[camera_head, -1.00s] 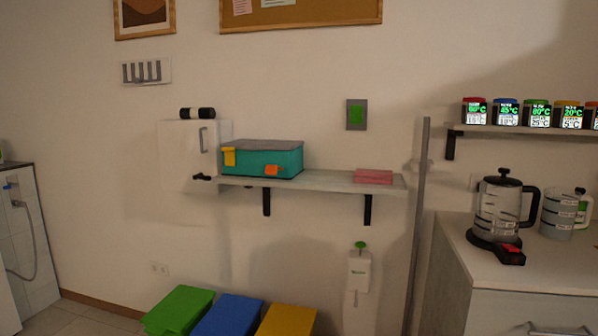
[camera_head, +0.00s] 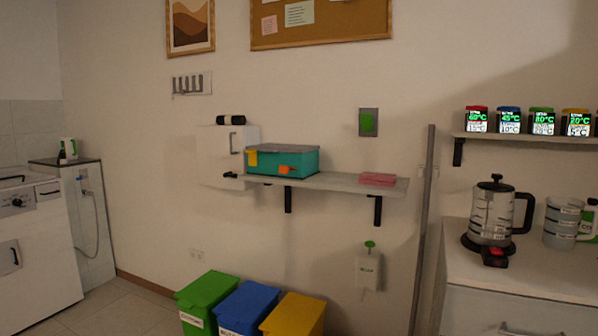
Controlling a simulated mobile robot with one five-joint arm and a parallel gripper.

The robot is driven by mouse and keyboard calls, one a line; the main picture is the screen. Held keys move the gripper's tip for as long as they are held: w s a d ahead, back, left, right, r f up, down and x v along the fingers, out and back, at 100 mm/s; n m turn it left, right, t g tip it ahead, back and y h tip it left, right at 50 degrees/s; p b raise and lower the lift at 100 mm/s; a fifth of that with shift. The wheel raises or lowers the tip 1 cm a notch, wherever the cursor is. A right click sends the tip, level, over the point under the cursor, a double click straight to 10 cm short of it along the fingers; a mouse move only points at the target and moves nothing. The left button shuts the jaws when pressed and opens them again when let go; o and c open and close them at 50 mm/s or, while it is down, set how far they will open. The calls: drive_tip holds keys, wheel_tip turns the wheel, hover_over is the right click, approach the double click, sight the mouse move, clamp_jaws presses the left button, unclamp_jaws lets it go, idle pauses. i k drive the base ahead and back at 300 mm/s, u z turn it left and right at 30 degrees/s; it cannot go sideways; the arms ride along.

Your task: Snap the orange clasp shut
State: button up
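The teal box (camera_head: 305,163) with a grey lid sits on the left part of the wall shelf (camera_head: 337,182). An orange clasp (camera_head: 285,170) is on the lower front of the box, near its middle. A yellow clasp (camera_head: 252,157) is at the upper left of the front. The clasps are too small to tell for sure whether each is latched. The lid looks down on the box. My gripper is not in view.
A pink block (camera_head: 378,179) lies on the shelf's right part. A white cabinet (camera_head: 225,150) is at the shelf's left. Green (camera_head: 207,290), blue (camera_head: 248,305) and yellow (camera_head: 295,314) bins stand below. A grey post (camera_head: 424,220) and a kettle counter (camera_head: 520,265) are right.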

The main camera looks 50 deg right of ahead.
sight(283, 169)
drive_tip(key=u, duration=0.1)
drive_tip(key=i, duration=0.95)
drive_tip(key=z, duration=0.05)
